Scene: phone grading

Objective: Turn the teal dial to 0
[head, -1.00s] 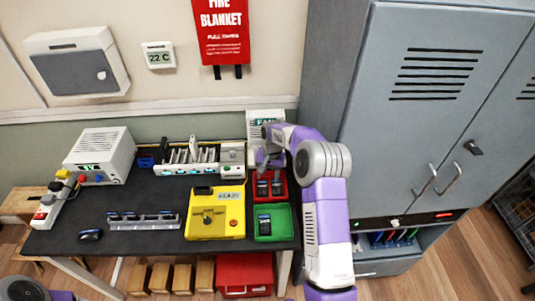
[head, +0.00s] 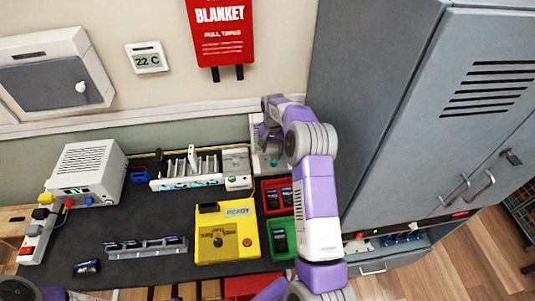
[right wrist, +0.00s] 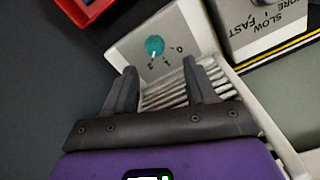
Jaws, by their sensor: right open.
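The teal dial (right wrist: 154,45) is a small round knob on the light front panel of a white device (right wrist: 120,50). Marks including a 0 stand beside the dial; its pointer setting is too small to read surely. In the head view the dial (head: 274,162) shows small below my right gripper (head: 268,141), by the back right of the table. In the right wrist view the right gripper (right wrist: 160,68) is open and empty, its two fingertips apart just short of the dial, over the device's ribbed slots (right wrist: 165,95). The left gripper is out of view.
A red tray (head: 264,196) and a green tray (head: 270,246) with phones lie in front of the device. A yellow box (head: 225,252) and a white slotted rack (head: 185,182) stand to the left. A grey cabinet (head: 370,100) stands close on the right.

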